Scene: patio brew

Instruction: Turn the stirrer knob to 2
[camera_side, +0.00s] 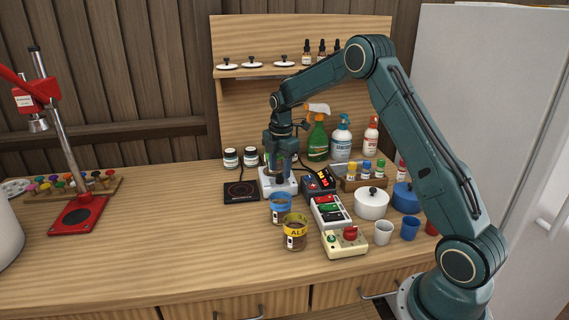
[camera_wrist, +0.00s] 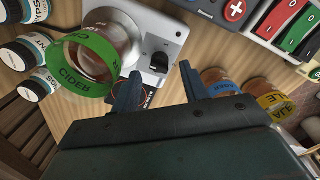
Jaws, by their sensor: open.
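The stirrer (camera_wrist: 174,22) is a white box with a round plate, and a jar with a green CIDER label (camera_wrist: 85,65) stands on it. Its black knob (camera_wrist: 159,62) is on the front part of the box. The knob's pointer and the numbers are too small to read. My gripper (camera_wrist: 160,71) is open and empty, with its two fingertips to either side of the knob in the wrist view; I cannot tell whether they touch it. In the side view my gripper (camera_side: 281,153) points down above the stirrer (camera_side: 276,189) and hides the knob and most of the jar.
A blue-labelled jar (camera_side: 281,207) and a yellow ALE jar (camera_side: 294,232) stand in front of the stirrer. A dark plate (camera_side: 241,191) lies to its left. The left-centre bench is clear.

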